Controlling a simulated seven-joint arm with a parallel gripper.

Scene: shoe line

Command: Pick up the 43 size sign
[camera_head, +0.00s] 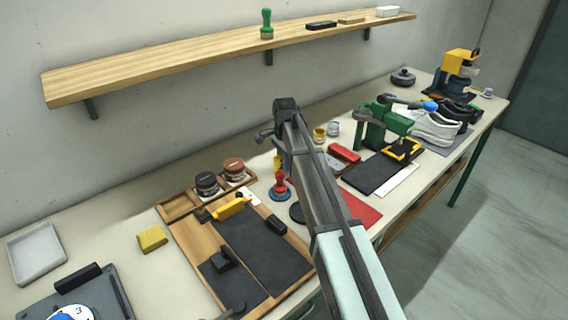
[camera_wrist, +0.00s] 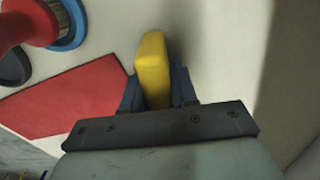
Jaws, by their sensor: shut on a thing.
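A yellow block-like piece (camera_wrist: 152,68), which I take to be the size sign, stands between the fingers of my gripper (camera_wrist: 157,82) in the wrist view. The dark fingers press on its two sides, so my gripper is shut on it. No number can be read on it. In the head view a small yellow patch (camera_head: 278,161) shows just left of my arm and seems to be the same piece. My arm hides the fingers there. I cannot tell whether the sign is touching the bench or raised.
A red-handled stamp with a blue base (camera_head: 280,187) stands close to the left. A red mat (camera_wrist: 70,97) lies beside the gripper. A wooden tray (camera_head: 181,232) with jars is further left; a green press (camera_head: 372,128) and shoes (camera_head: 435,129) are right. A shelf (camera_head: 190,68) hangs above.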

